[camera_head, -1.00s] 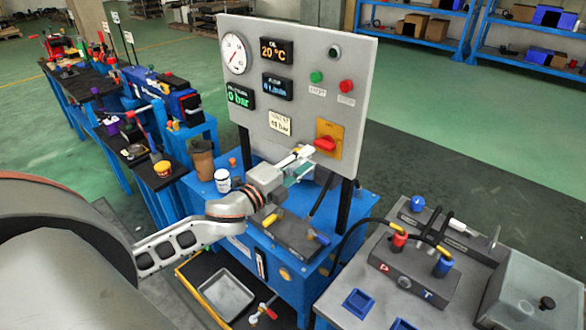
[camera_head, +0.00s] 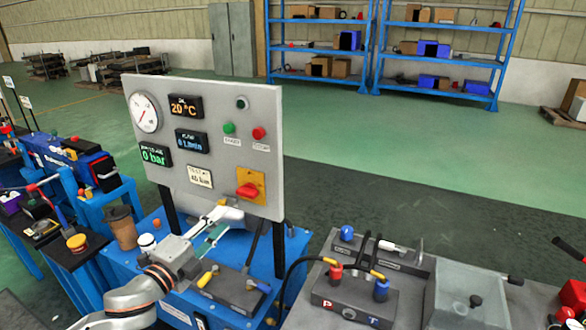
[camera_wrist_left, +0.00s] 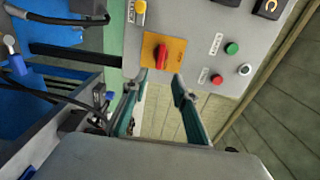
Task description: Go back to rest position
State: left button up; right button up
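My left gripper (camera_head: 222,224) is in front of the lower part of the grey control panel (camera_head: 222,112). It sits below the red rotary switch (camera_head: 248,190) on its yellow plate and is apart from it. In the left wrist view, the two teal-padded fingers (camera_wrist_left: 159,80) are spread with nothing between them, and the red switch (camera_wrist_left: 162,56) shows beyond their tips. My left arm comes in low from the left, reaching over the blue stand. My right gripper is not in view.
A hydraulic block (camera_head: 352,297) with hoses and a clear box (camera_head: 465,292) are on the right-hand bench. Blue shelves (camera_head: 440,58) stand far back, beyond open floor.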

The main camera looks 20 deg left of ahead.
pick_arm(q)
jog(key=s+d+f+n+g, duration=0.1)
jog(key=s+f+n, duration=0.2)
jog(key=f, duration=0.4)
jog(key=s+d+f+n+g+y, duration=0.1)
jog(key=s+d+f+n+g, duration=0.15)
jog(key=f, duration=0.55)
jog(key=s+d+f+n+g, duration=0.1)
jog(key=s+f+n, duration=0.2)
jog(key=f, duration=0.4)
jog(key=s+d+f+n+g, duration=0.1)
jog(key=s+d+f+n, duration=0.2)
jog(key=s+f, duration=0.3)
jog(key=s+d+f+n+g, duration=0.2)
jog(key=s+d+f+n, duration=0.2)
jog(key=s+f, duration=0.2)
jog(key=shift+s+d+f, duration=0.35)
jog(key=shift+f, duration=0.45)
